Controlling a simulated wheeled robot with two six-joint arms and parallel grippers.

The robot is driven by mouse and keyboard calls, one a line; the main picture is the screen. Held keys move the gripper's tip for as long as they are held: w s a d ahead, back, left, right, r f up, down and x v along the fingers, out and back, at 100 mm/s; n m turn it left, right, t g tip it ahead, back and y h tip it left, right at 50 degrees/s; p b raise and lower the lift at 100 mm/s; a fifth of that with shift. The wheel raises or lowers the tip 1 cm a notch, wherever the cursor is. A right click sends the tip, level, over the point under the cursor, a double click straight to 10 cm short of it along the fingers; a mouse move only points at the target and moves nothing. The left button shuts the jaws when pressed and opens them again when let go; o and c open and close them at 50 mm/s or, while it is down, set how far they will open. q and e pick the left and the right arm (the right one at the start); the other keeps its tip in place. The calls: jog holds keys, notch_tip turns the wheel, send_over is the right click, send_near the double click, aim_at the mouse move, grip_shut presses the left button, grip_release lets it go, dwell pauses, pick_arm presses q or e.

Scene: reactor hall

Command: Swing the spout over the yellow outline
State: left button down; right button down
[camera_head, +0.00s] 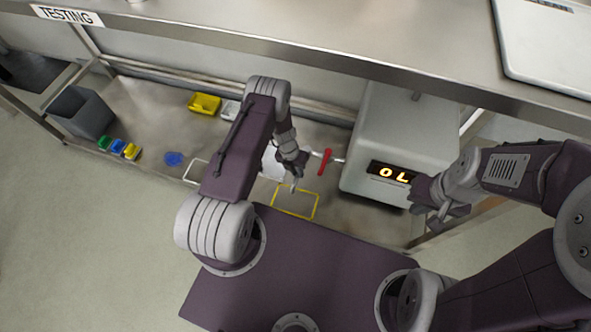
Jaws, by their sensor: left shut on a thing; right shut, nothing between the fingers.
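The yellow outline (316,207) is a thin rectangle on the lower metal surface. A thin pale spout (337,159) comes out of the left side of the white-grey box and runs left to my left gripper. My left gripper (295,172) is shut on the spout and hides part of it. The gripper and a pale tip below it appear over the upper edge of the yellow outline; the height above the surface is hard to tell. A red handle (324,162) stands by the spout. My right gripper (449,213) is shut and empty, in front of the box.
The box (405,130) has a lit display (390,172). A white outline (191,171), a blue item (174,159), a yellow tray (204,104), small coloured bins (118,146) and a grey bin (81,112) lie left. A metal shelf (300,42) overhangs the back.

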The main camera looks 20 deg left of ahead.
pick_arm(q)
jog(key=shift+d, duration=0.2)
dwell(0.4)
jog(key=c, duration=1.3)
grip_release()
jog(key=r+p, duration=0.1)
jog(key=r, duration=0.2)
jog(key=a+r+p, duration=0.1)
jog(key=r+p, duration=0.1)
jog(key=r, duration=0.1)
jog(key=r+p, duration=0.2)
jog(key=r, duration=0.1)
jog(key=shift+a, duration=0.4)
